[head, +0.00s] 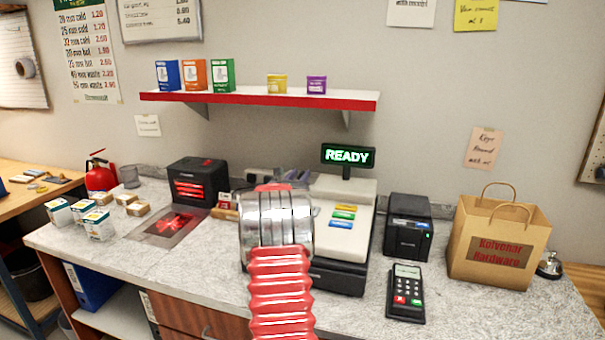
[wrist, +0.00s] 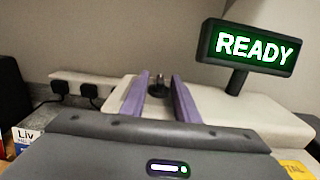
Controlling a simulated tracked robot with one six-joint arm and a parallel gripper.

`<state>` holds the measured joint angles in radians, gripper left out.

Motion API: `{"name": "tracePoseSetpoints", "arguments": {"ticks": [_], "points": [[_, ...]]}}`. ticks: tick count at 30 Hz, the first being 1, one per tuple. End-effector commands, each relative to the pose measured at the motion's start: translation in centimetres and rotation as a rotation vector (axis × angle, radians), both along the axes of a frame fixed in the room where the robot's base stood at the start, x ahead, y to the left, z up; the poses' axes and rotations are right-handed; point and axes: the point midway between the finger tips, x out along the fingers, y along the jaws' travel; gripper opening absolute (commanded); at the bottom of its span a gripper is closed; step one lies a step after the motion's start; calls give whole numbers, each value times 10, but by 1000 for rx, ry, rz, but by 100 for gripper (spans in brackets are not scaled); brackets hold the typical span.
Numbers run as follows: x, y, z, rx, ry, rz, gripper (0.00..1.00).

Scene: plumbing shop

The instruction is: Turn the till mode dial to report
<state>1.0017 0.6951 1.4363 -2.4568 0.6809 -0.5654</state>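The till (head: 328,190) stands mid-counter with a lit display reading READY (head: 348,156), which also shows in the wrist view (wrist: 251,47). In the wrist view a small dark knob (wrist: 159,89), apparently the mode dial, stands on the till's pale top. My gripper (wrist: 160,76) is open, its two purple fingers pointing toward the knob, one on each side in the picture. I cannot tell whether they touch it. The dial's markings and setting cannot be read. In the head view my arm hides the dial and most of my gripper; some purple shows beyond it.
A black printer (head: 408,227), a card terminal (head: 406,292) and a paper bag (head: 498,240) stand right of the till. A black scanner-like box with red lights (head: 197,184) stands left. A red-edged shelf (head: 260,99) hangs above. Plugs (wrist: 75,90) sit at the wall behind.

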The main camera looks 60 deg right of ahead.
Motion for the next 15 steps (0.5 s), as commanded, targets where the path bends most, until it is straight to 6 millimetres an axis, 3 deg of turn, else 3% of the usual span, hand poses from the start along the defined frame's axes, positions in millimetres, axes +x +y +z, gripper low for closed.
{"name": "tracePoseSetpoints", "arguments": {"ticks": [6, 15], "points": [[3, -21, 0, -1, -1, -2, 28], [4, -30, 0, 0, 0, -1, 28]]}}
